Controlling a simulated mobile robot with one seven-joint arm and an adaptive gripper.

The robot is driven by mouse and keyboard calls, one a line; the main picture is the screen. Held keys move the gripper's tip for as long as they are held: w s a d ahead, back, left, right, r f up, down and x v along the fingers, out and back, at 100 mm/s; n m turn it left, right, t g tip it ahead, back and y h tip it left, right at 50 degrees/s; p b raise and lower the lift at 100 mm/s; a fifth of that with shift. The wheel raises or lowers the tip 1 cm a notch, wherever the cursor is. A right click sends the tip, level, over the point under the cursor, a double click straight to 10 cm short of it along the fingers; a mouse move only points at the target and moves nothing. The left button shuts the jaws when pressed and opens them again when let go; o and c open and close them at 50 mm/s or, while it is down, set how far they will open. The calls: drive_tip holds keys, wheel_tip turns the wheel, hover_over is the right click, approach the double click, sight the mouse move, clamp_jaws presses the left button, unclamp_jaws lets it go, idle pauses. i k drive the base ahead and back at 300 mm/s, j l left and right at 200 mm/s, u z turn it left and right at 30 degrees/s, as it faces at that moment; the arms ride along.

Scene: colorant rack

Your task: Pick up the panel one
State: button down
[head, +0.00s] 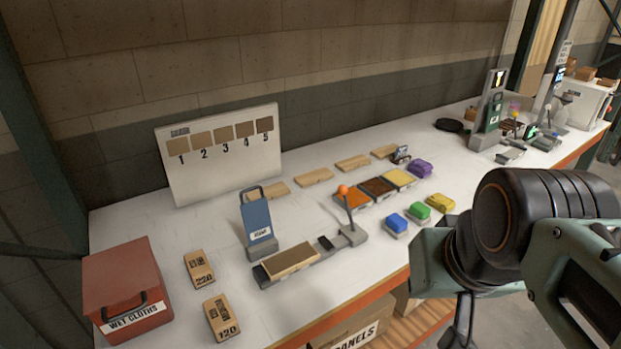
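Several light wooden panels lie in a row along the back of the white table: one (268,192) partly behind the blue sign, then another (314,177), another (353,163) and the farthest (385,152). A browner panel (289,260) lies on a grey holder near the front edge. No number shows on these panels, so I cannot tell which is panel one. A white board (220,170) at the back left bears swatches numbered 1 to 5. My arm is at the right, off the table's front edge. Dark parts below it may be my gripper; its fingers are not clear.
A red wet cloths box (124,290) and sanding blocks (199,268) (221,318) stand at the left. A blue sign (257,219), an orange-knobbed lever (347,205), colour trays (377,187) and blue, green, yellow and purple pads (421,168) crowd the middle.

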sight(285, 262)
drive_tip(key=i+l, duration=0.8)
drive_tip(key=i+u, duration=0.15)
drive_tip(key=u, duration=0.3)
drive_tip(key=i+l+u, duration=0.1)
drive_tip(key=u, duration=0.3)
drive_tip(key=k+j+u, duration=0.1)
drive_tip(key=u, duration=0.2)
drive_tip(key=j+u, duration=0.15)
drive_tip(key=u, duration=0.15)
drive_tip(key=l+u, duration=0.15)
drive_tip(key=l, duration=0.2)
